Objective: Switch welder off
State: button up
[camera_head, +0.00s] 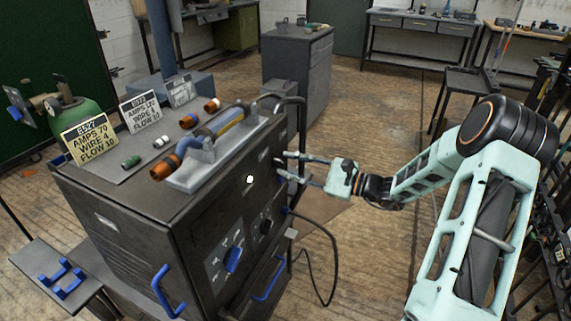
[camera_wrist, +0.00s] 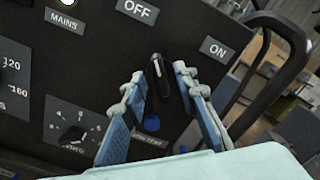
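The welder (camera_head: 128,201) is a dark metal cabinet in the head view. Its black rotary switch (camera_wrist: 158,78) shows in the wrist view, between an OFF label (camera_wrist: 137,11) and an ON label (camera_wrist: 215,49). The switch's upper end points roughly toward OFF. The MAINS lamp (camera_wrist: 68,2) looks bright white; it also shows in the head view (camera_head: 250,179). My gripper (camera_wrist: 157,88) is open, its fingers on either side of the switch with gaps visible. In the head view my gripper (camera_head: 285,168) is at the cabinet's right front; the switch is hidden there.
A black tubular handle (camera_wrist: 290,50) stands right of the panel. A dial (camera_wrist: 73,134) is lower left. A cable (camera_head: 333,265) hangs at the front.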

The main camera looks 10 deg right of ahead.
jog(key=v, duration=1)
